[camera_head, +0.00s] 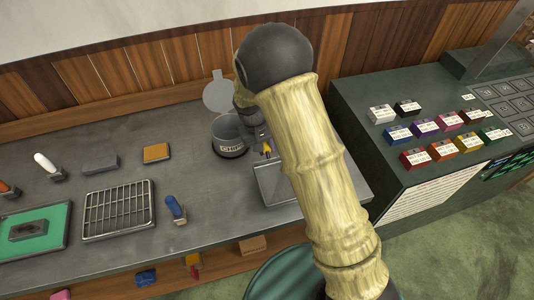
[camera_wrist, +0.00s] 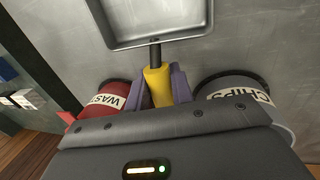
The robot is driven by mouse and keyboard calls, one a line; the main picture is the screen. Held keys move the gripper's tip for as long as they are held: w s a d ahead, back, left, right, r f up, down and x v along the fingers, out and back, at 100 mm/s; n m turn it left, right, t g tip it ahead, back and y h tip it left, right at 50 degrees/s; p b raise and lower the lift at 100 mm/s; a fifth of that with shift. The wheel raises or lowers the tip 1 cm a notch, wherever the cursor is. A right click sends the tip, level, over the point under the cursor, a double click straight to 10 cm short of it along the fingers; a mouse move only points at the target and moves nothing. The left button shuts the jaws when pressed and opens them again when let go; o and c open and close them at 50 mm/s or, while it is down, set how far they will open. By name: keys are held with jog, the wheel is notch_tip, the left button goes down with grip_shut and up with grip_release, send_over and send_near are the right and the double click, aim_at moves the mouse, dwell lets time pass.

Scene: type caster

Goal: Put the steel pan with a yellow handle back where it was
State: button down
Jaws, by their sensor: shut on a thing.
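The steel pan (camera_wrist: 150,20) has a square shape, a raised rim and a thin neck leading to a yellow handle (camera_wrist: 155,84). My gripper (camera_wrist: 157,78) is shut on the yellow handle, one purple finger on each side. In the head view the pan (camera_head: 270,186) shows near the right end of the grey counter, partly hidden by my arm. Its handle (camera_head: 266,149) points toward the back wall. I cannot tell whether the pan touches the counter or hangs just above it.
A grey CHIPS bin (camera_head: 228,140) and a red WASTE bin (camera_wrist: 112,98) stand on either side of the handle in the wrist view. A blue-handled tool (camera_head: 175,208) and a wire rack (camera_head: 118,209) lie left of the pan, with bare counter between.

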aim_at(266, 154)
jog(key=shift+s+f, duration=0.1)
jog(key=x, duration=0.3)
jog(key=shift+a+f+p, duration=0.2)
jog(key=shift+f+p, duration=0.1)
jog(key=shift+p, duration=0.05)
jog(key=c, duration=1.2)
grip_release()
jog(key=b+v, duration=0.2)
jog(key=v, duration=1)
jog(key=s+d+r+m+t+y, duration=0.2)
jog(key=s+d+r+m, duration=0.1)
jog(key=s+d, duration=1.3)
jog(key=shift+s+d+r, duration=0.25)
jog(key=shift+d+r, duration=0.05)
jog(key=shift+d, duration=0.45)
